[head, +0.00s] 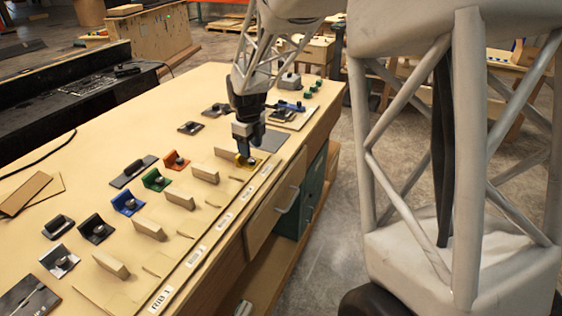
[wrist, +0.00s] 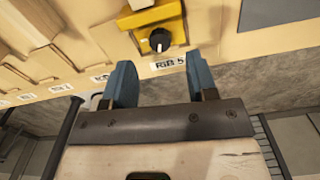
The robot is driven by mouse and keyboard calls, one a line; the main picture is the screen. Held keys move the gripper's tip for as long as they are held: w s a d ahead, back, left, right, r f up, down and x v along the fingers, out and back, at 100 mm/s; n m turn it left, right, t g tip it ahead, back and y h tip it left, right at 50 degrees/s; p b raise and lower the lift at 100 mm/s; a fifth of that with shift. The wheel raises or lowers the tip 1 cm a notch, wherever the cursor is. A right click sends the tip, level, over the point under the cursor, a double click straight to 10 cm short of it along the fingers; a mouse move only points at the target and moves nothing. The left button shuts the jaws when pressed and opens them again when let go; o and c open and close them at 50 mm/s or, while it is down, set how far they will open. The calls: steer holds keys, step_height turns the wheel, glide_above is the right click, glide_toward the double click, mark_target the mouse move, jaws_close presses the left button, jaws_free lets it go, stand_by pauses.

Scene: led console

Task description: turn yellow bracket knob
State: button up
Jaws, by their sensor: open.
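The yellow bracket (wrist: 158,24) is at the top middle of the wrist view, with a dark round knob (wrist: 160,39) with a pale pointer mark on its face. In the head view the yellow bracket (head: 246,163) shows partly behind my gripper. My gripper (wrist: 156,85) has two blue fingers spread apart with nothing between them. In the wrist view the knob lies beyond the fingertips, between their lines, with a gap. In the head view my gripper (head: 241,148) is over the table close to the yellow bracket; the exact height gap cannot be told.
Orange (head: 176,160), green (head: 156,180), blue (head: 127,202) and black (head: 96,229) brackets stand in a row along the table. Wooden blocks (head: 205,173) stand beside them. A label (wrist: 168,64) sits just under the knob. A drawer handle (head: 288,200) juts from the table front.

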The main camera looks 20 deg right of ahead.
mark_target(252, 161)
steer(key=r, duration=0.3)
steer(key=shift+s+r, duration=0.35)
steer(key=shift+r, duration=0.05)
steer(key=s+r+n+t, duration=0.1)
steer(key=s+r+n, duration=0.3)
steer(key=s+n, duration=0.4)
steer(key=s+r+n, duration=0.3)
steer(key=s+n, duration=0.6)
steer(key=s, duration=0.8)
steer(key=shift+d+r+n+t, duration=0.3)
steer(key=shift+r+t, duration=0.1)
steer(key=s+f+n, duration=0.1)
steer(key=s+n, duration=0.9)
steer(key=s, duration=0.3)
steer(key=shift+s+f+t, duration=0.2)
steer(key=shift+f+t, duration=0.15)
steer(key=shift+t, duration=0.05)
